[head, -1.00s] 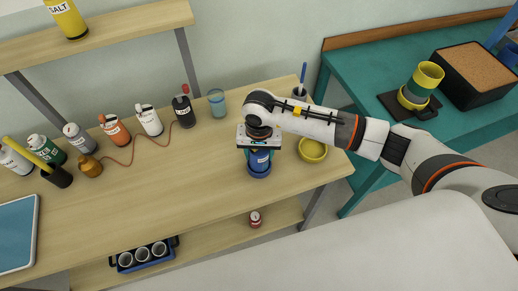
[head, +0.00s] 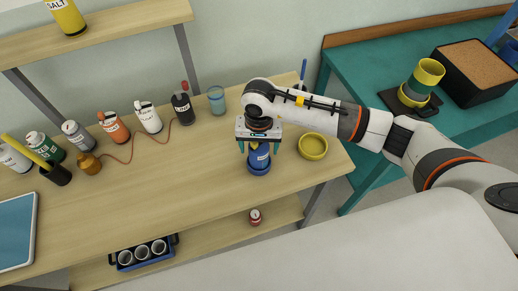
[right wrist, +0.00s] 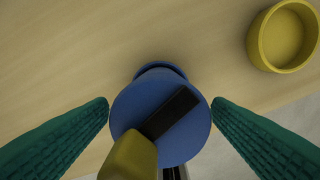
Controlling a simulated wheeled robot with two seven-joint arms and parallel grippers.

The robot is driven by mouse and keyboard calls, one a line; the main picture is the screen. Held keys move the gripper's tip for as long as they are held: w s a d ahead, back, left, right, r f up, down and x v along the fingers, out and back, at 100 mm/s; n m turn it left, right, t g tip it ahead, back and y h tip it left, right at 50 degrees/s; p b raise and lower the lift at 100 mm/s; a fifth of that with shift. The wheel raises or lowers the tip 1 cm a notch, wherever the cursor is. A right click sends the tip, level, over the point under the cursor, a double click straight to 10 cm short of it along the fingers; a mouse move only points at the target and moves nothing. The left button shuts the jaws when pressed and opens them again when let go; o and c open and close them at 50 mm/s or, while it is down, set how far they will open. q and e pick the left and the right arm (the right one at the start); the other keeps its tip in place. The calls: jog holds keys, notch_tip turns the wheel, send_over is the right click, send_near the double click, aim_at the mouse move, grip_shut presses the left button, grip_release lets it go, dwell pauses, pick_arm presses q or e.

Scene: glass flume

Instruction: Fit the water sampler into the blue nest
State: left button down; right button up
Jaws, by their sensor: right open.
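The water sampler (head: 260,155) is a blue cylinder with a white label, upright near the right end of the wooden table. In the right wrist view its round blue top (right wrist: 190,125) carries a black bar and a yellow part. The blue nest (head: 258,170) is a low blue ring around the sampler's foot, and a sliver of it shows in the right wrist view (right wrist: 160,67). The sampler appears to stand in it; how deep is hidden. My right gripper (head: 258,151) is open above the sampler, its teal fingers apart from it on both sides. My left gripper is out of view.
A yellow round dish (head: 313,146) stands close to the right of the sampler. The table's middle is clear. A teal table (head: 370,75) stands at right.

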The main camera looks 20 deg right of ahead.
notch_tip(320, 180, up, 9)
jog(key=b, duration=0.3)
jog(key=shift+r, duration=0.5)
